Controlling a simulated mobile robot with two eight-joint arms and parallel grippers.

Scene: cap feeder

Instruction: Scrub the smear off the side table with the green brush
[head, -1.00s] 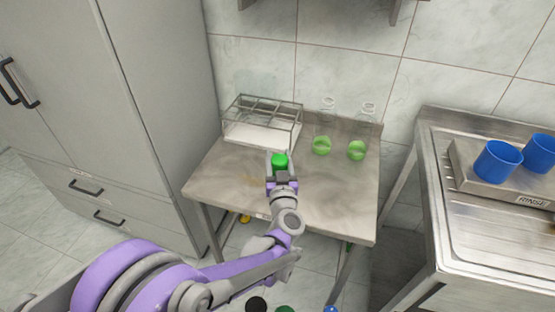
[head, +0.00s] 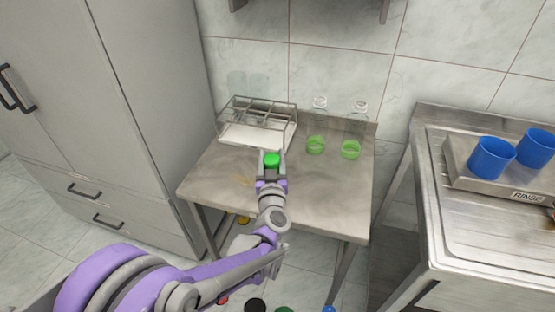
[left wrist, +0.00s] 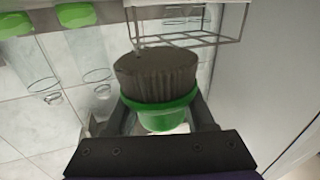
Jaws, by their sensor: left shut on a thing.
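My left gripper (head: 272,166) is shut on the green brush (head: 272,159), over the middle of the side table (head: 320,193). In the left wrist view the brush (left wrist: 158,84) shows dark bristles and a green body between the fingers. I cannot tell whether the bristles touch the tabletop. A faint brownish smear (head: 243,181) shows on the table, left of the gripper. My right gripper is not in view.
A wire rack (head: 257,122) stands at the table's back left. Two clear bottles with green parts (head: 316,145) (head: 351,149) stand at the back right. A steel sink unit (head: 455,220) with blue cups (head: 491,158) is at right. The table's front right is clear.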

